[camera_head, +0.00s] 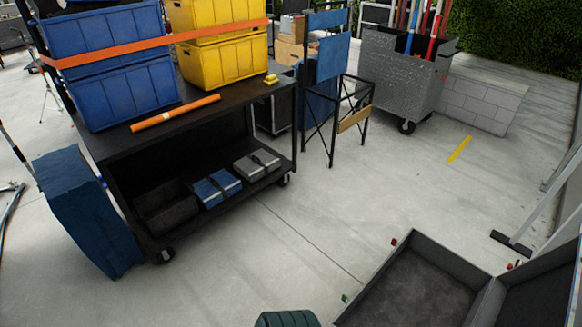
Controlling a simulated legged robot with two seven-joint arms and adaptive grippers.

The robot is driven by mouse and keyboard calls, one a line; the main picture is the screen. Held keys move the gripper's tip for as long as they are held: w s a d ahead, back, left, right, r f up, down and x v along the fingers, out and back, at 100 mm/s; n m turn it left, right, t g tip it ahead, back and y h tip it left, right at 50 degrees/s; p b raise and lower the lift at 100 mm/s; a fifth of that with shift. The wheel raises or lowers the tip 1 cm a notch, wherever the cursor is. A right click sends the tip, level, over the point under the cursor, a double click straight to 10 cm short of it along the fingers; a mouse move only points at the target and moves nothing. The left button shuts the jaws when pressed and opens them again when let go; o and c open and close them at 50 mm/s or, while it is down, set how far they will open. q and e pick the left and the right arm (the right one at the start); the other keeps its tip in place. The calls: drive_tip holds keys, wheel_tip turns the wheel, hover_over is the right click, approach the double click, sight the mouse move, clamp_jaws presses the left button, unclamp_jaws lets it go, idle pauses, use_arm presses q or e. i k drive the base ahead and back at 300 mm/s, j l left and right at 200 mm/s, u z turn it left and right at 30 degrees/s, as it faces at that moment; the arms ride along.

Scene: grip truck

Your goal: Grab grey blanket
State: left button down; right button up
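A grey folded bundle with a dark strap, which looks like the grey blanket (256,164), lies on the lower shelf of a black wheeled cart (203,113). It is near the right end of that shelf, below the cart's top deck. A similar blue folded bundle (217,188) lies just left of it on the same shelf. Neither of my grippers is in view, so nothing shows of what they hold.
Blue bins (115,75) and yellow bins (215,50) stand on the cart's top. A folding chair (335,85) and grey wheeled bin (400,70) stand beyond. An open dark case (415,285) lies at the lower right.

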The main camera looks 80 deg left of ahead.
sight(253, 166)
drive_tip(key=u, duration=2.95)
drive_tip(key=i+j+u, duration=0.55)
drive_tip(key=i, duration=0.4)
drive_tip(key=i+j+u, duration=0.1)
drive_tip(key=i+u, duration=0.15)
drive_tip(key=i, duration=0.2)
drive_tip(key=i+z, duration=0.35)
drive_tip(key=z, duration=0.15)
drive_tip(key=i+j+z, duration=0.1)
drive_tip(key=i+z, duration=0.35)
drive_tip(key=i+l+z, duration=0.2)
drive_tip(key=z, duration=0.3)
drive_tip(key=i+z, duration=0.35)
drive_tip(key=z, duration=0.15)
drive_tip(key=i+z, duration=0.3)
drive_tip(key=z, duration=0.15)
